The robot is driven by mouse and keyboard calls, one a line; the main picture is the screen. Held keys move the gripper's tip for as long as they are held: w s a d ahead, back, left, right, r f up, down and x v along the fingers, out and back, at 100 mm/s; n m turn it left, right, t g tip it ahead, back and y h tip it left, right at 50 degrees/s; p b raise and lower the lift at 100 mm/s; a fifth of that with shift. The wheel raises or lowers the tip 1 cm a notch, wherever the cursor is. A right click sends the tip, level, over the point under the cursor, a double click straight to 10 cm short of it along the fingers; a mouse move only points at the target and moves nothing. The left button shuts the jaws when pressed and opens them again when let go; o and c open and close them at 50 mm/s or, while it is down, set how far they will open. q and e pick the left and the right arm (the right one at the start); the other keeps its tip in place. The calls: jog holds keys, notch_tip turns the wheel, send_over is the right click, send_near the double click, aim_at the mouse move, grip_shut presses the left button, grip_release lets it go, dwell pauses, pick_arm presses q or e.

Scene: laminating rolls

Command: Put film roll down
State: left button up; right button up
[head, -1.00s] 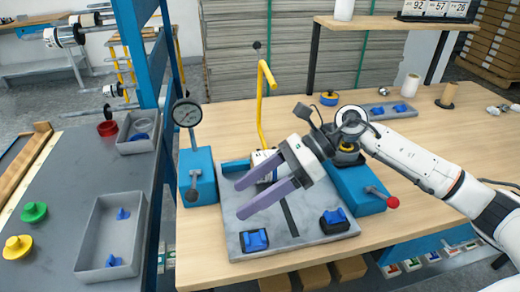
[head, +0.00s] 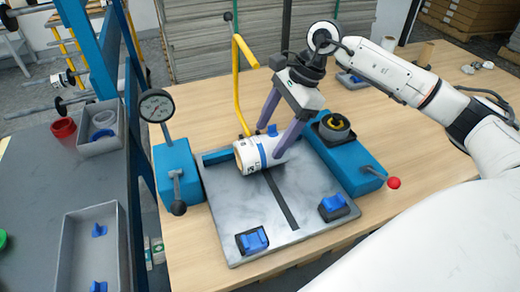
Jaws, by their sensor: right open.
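The film roll (head: 249,157), white with a blue band, lies on its side at the back of the grey marbled plate (head: 310,190). My right gripper (head: 270,142) comes down from the back right. Its two purple fingers are spread apart, one at the back of the roll and one at its front right side. The gripper is open; contact between fingers and roll cannot be told. A small blue piece shows on the roll's top between the fingers. My left gripper is not in view.
Two black-and-blue clamps (head: 252,241) sit along the plate's front edge. A yellow bent bar (head: 238,85) rises behind the roll.

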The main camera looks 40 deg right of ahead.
aim_at(263, 149)
jog(key=p+x, duration=0.1)
jog(key=x, duration=0.4)
jog(key=shift+a+f, duration=0.2)
jog(key=shift+f, duration=0.1)
jog(key=c, duration=0.9)
jog(key=shift+r, duration=0.1)
jog(key=shift+c, duration=0.8)
jog(key=shift+r, duration=0.15)
